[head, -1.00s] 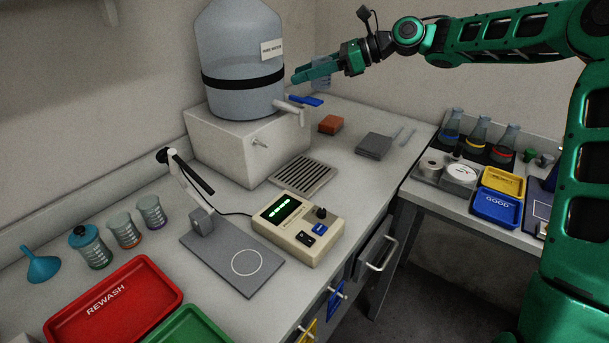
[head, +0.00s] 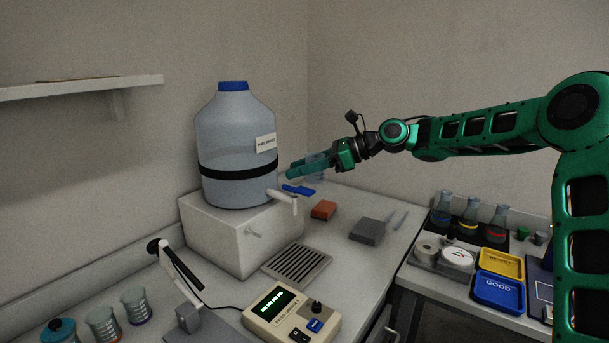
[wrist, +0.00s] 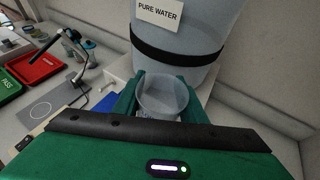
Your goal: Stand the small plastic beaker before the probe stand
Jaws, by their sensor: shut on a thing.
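My gripper (head: 290,171) is shut on a small clear plastic beaker (wrist: 162,98), held upright between its green fingers in the wrist view. In the head view the beaker (head: 316,165) is partly hidden behind the fingers. It is in the air beside the pure water jug, above the bench. The probe stand (head: 180,277) is at the lower left of the head view, with a slanted arm and a dark probe. Its grey base plate with a white circle (wrist: 40,112) shows at the left of the wrist view.
The pure water jug (head: 236,135) stands on a white block, its tap (head: 283,197) close below my gripper. A meter (head: 292,314), a drain grille (head: 297,265) and several beakers (head: 103,322) share the bench. A red tray (wrist: 38,67) lies beyond the stand.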

